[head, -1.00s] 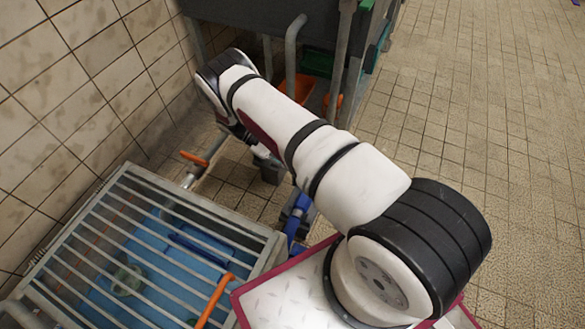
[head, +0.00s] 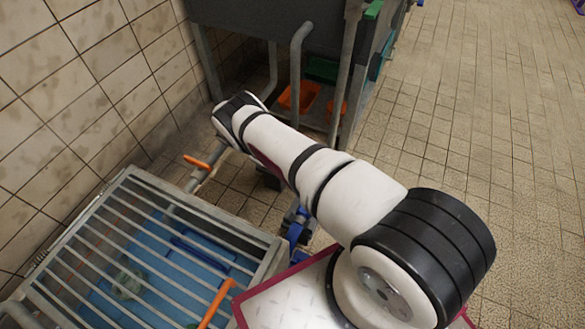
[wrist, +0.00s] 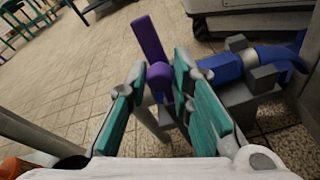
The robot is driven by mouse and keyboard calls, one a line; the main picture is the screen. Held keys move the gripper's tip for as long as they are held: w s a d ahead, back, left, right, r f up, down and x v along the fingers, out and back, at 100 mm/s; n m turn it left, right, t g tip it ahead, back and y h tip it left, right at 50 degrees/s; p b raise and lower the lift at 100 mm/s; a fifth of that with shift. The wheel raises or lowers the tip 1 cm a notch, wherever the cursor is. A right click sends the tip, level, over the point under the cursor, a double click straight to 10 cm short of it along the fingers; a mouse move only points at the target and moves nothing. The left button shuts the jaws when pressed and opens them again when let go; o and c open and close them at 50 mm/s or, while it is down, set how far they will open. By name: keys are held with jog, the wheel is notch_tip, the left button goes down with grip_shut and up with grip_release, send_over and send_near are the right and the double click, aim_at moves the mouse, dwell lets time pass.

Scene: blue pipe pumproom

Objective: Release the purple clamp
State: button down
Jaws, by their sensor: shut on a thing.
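The purple clamp (wrist: 148,38) shows in the wrist view as a flat purple lever, tilted slightly left, with a round purple hub below it. My gripper (wrist: 160,72) has teal finger pads on either side of the clamp's hub and is shut on it. The lever sticks up beyond the fingertips. The clamp's lower part is partly hidden by the right finger. A blue pipe fitting (wrist: 222,66) with grey blocks lies just right of the clamp. In the head view my arm hides the gripper and the clamp.
A slatted metal grate (head: 150,256) over a blue basin stands at lower left. An orange handle (head: 198,161) sits on a grey pipe near the wall. Blue pipework (head: 297,230) lies below my arm. A dark tank (head: 275,20) stands behind. Tiled floor at right is clear.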

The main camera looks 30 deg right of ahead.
jog(key=c, duration=1.4)
grip_release()
jog(key=shift+f, duration=0.1)
notch_tip(320, 180, up, 10)
jog(key=shift+r, duration=0.1)
